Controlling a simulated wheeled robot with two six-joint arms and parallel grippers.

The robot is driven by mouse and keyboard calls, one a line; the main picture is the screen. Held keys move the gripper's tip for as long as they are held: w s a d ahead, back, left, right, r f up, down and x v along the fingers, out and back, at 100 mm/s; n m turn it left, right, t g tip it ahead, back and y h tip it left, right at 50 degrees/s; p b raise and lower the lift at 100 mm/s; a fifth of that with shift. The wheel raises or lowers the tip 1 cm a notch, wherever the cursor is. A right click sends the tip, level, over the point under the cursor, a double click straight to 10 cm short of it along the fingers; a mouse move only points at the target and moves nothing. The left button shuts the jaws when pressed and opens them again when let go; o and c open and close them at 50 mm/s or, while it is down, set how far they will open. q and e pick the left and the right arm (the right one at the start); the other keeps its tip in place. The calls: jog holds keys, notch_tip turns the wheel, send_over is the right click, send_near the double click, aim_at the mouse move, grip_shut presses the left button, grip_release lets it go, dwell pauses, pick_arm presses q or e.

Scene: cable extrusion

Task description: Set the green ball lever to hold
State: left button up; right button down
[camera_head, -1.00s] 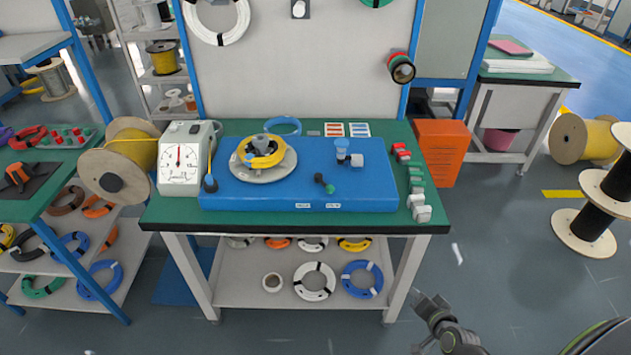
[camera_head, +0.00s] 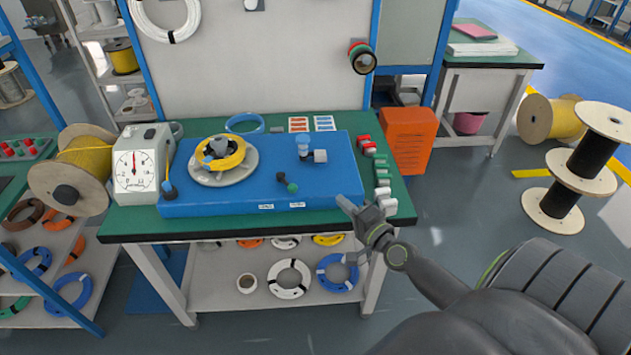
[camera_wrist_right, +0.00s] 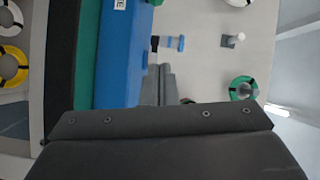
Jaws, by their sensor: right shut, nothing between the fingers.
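The green ball lever (camera_head: 287,182) stands on the blue panel (camera_head: 330,190), right of its middle. I cannot make out the lever there. My left gripper is not in view.
A round fixture with a yellow ring (camera_head: 222,155) and a blue-capped post (camera_head: 304,147) stand on the panel. A dial gauge (camera_head: 138,165) is at the left. Red, green and white blocks (camera_head: 382,180) line the green table's right edge.

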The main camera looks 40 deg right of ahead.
aim_at(308, 197)
jog(key=w, duration=1)
jog(key=shift+d+f, duration=0.1)
jog(key=shift+f, duration=0.15)
jog(key=a, duration=0.3)
jog(key=shift+w+f, duration=0.25)
jog(key=shift+w, duration=0.1)
jog(key=shift+w+a+f+p, duration=0.1)
jog(key=shift+a+p, duration=0.2)
jog(key=shift+a, duration=0.1)
jog(key=shift+a+m+h+p, duration=0.3)
jog(key=shift+h+p, duration=0.1)
jog(key=shift+p, duration=0.3)
